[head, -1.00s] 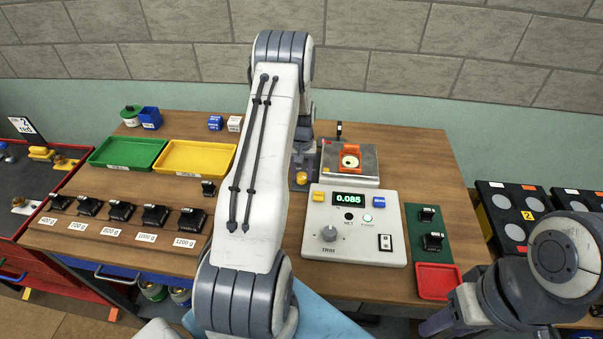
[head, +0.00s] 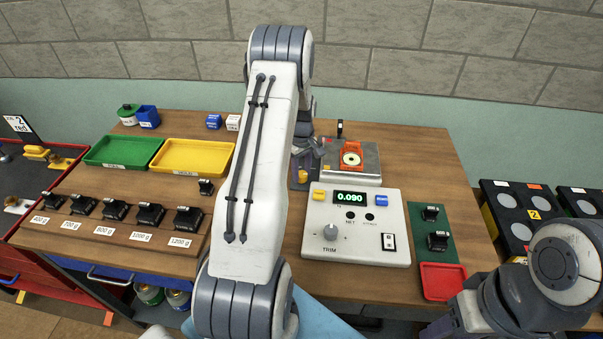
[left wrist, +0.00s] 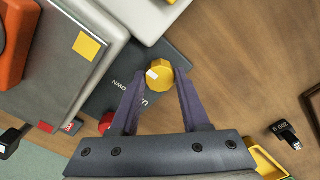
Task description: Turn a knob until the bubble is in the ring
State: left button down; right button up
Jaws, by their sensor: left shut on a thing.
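A yellow knob (head: 304,176) stands on a dark plate left of the scale pan. My left gripper (left wrist: 160,82) is shut on this yellow knob (left wrist: 159,72), one finger on each side. The plate (left wrist: 115,97) carries printed letters, seen upside down. A red knob (left wrist: 106,122) shows by the left finger. An orange holder with a pale round disc (head: 351,159) sits on the steel scale pan (head: 369,174); the bubble and ring are too small to make out. My right arm is at the lower right; its gripper is not visible.
The scale console (head: 330,258) shows 0.090 and has a grey TRIM knob (head: 331,231). Green (head: 121,164) and yellow (head: 183,168) trays and a row of black weights (head: 113,208) stand left. A red tray (head: 442,281) is at right. Wood is clear at front.

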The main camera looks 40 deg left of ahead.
aim_at(301, 174)
pick_arm(q)
jog(key=shift+n, duration=0.6)
jog(key=shift+c, duration=1.9)
grip_release()
jog(key=shift+r, duration=0.1)
notch_tip(301, 174, up, 10)
jog(key=b, duration=0.2)
jog(key=shift+r+b, duration=0.2)
jog(key=shift+b, duration=0.2)
